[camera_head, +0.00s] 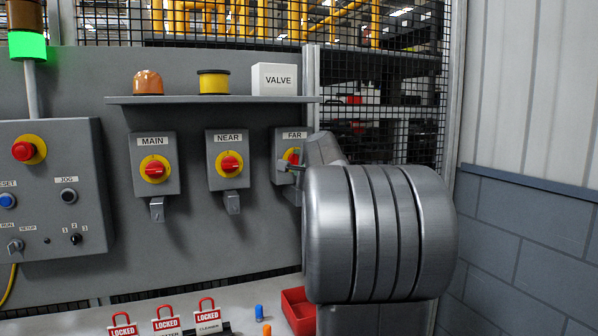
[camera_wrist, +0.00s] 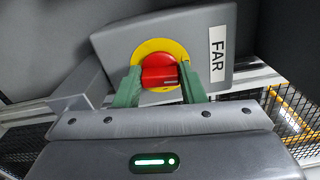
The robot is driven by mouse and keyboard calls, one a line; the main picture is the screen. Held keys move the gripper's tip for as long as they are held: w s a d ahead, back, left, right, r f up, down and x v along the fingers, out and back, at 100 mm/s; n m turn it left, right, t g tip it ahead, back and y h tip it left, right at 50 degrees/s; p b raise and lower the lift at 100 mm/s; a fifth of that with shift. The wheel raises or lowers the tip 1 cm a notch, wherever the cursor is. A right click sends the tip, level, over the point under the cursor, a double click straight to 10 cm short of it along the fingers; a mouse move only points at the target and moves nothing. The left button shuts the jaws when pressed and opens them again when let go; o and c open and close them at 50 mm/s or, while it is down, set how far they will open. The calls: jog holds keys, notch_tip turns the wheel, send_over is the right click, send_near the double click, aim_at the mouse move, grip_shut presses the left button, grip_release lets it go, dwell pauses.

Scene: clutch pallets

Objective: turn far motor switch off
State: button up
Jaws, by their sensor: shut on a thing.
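The FAR switch is a grey box (camera_head: 281,142) with a red knob on a yellow disc, at the right end of the row of switches. In the wrist view its red knob (camera_wrist: 159,72) sits on the yellow disc (camera_wrist: 150,47), beside the FAR label (camera_wrist: 217,54). My gripper (camera_wrist: 160,82) has its two green fingers on either side of the knob's handle, shut on it. In the head view my arm hides the right part of the FAR box and most of the gripper.
The MAIN switch (camera_head: 154,169) and NEAR switch (camera_head: 229,164) are to the left. A shelf (camera_head: 212,99) above holds an amber lamp (camera_head: 148,82), a yellow roll (camera_head: 213,82) and a VALVE box (camera_head: 287,79). Below are several LOCKED tags (camera_head: 166,322) and a red tray (camera_head: 297,312).

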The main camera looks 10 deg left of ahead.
jog(key=shift+r+n+b, duration=0.1)
jog(key=shift+n+b, duration=0.3)
jog(key=shift+n, duration=0.2)
jog(key=shift+r, duration=0.1)
jog(key=o, duration=0.7)
jog(key=shift+o, duration=1.4)
jog(key=shift+f, duration=0.2)
jog(key=b+v, duration=0.3)
jog(key=v, duration=1)
jog(key=shift+s+d, duration=0.2)
jog(key=shift+s, duration=0.1)
jog(key=shift+w, duration=0.1)
